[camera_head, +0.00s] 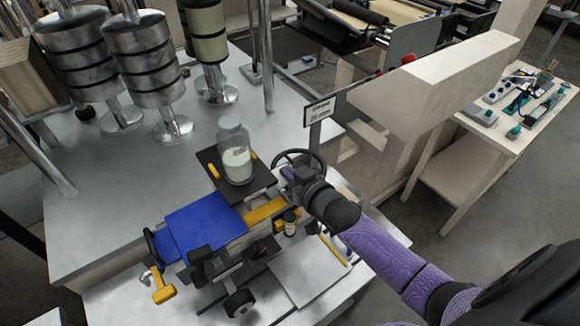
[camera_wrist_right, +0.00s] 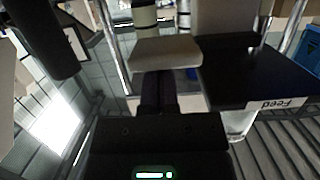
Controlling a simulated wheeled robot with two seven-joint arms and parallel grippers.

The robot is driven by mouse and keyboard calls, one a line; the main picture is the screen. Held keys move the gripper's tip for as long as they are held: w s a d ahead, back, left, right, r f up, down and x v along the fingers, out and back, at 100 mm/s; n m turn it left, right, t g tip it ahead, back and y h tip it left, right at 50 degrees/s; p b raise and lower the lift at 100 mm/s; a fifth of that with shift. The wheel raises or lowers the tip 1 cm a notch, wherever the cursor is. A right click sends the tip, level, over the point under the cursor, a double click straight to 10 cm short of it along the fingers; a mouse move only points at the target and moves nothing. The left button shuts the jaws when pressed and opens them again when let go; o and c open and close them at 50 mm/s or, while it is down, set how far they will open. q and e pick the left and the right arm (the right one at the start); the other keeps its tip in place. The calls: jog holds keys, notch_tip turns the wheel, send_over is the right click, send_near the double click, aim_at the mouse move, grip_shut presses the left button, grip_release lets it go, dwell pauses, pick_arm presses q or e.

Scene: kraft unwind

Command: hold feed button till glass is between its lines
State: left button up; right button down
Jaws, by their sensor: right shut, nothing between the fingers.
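The glass (camera_head: 236,160) is a clear jar with whitish contents, upright on a black plate (camera_head: 205,158). Yellow marks (camera_head: 254,158) show on the plate either side of it, and the glass stands between them in the head view. My right gripper (camera_head: 287,172) is shut and empty, just right of the plate by a dark handwheel (camera_head: 303,158). In the right wrist view the shut fingers (camera_wrist_right: 158,92) point at a pale block (camera_wrist_right: 167,52); I cannot tell whether they touch. A "Feed" label (camera_wrist_right: 278,104) shows upside down on a dark panel edge. The button itself is not clear. My left gripper is out of view.
A blue block (camera_head: 205,225) and yellow-handled parts sit in front of the plate. Metal rollers (camera_head: 140,60) stand at the back left. A small sign (camera_head: 320,110) rises behind the gripper. A side table with tools (camera_head: 520,100) stands right. The grey tabletop is largely clear.

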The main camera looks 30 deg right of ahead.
jog(key=shift+s+a+f, duration=0.1)
jog(key=shift+s+f, duration=0.15)
jog(key=shift+f, duration=0.35)
notch_tip(320, 180, up, 6)
jog(key=p, duration=0.4)
jog(key=shift+s+f+p, duration=0.1)
jog(key=shift+f+p, duration=0.1)
jog(key=shift+p, duration=0.2)
jog(key=v, duration=0.9)
jog(key=shift+s, duration=0.15)
